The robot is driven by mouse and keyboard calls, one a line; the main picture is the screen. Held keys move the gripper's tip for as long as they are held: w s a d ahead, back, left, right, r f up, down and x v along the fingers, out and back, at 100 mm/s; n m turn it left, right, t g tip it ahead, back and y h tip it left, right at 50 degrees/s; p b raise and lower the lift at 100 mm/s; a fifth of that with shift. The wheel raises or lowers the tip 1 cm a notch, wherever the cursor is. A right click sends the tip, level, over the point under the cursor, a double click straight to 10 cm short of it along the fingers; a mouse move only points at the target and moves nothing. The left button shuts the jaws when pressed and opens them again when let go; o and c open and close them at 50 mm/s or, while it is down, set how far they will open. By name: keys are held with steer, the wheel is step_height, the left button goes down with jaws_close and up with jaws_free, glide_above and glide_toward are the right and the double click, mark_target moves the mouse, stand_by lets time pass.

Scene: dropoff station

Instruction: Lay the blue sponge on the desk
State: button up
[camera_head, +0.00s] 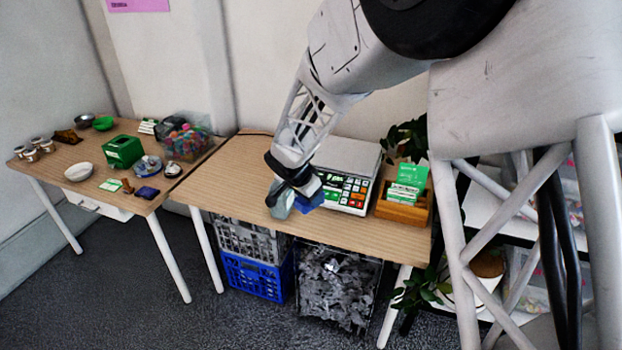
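My gripper (294,200) points down over the front part of the middle wooden table, in front of the scale. A blue block, which looks like the blue sponge (311,201), shows at the fingers, partly hidden by them. The fingers appear closed on it. I cannot tell its exact height above the tabletop. Two wooden-topped tables could be the desk: the middle table (222,188) and the left table (70,152), which has a white drawer.
A scale with a keypad (347,186) and a wooden card box (403,210) stand right of my gripper. The middle table's left part is clear. The left table holds a green box (123,151), a white bowl (79,171) and several small items. Crates (253,277) stand below.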

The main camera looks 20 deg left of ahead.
steer(key=s+d+f+m+g+h, duration=0.2)
steer(key=s+d+f+m+g, duration=0.1)
steer(key=d+f+m, duration=0.8)
steer(key=shift+s+d+m+g+h, duration=0.3)
steer(key=shift+d+m+g, duration=0.35)
steer(key=shift+m, duration=0.25)
glide_above(338, 226)
steer(key=a, duration=0.2)
steer(key=shift+x, duration=0.8)
steer(key=shift+w+a, duration=0.1)
steer(key=shift+f, duration=0.1)
steer(key=shift+f, duration=1.7)
steer(key=shift+f, duration=0.15)
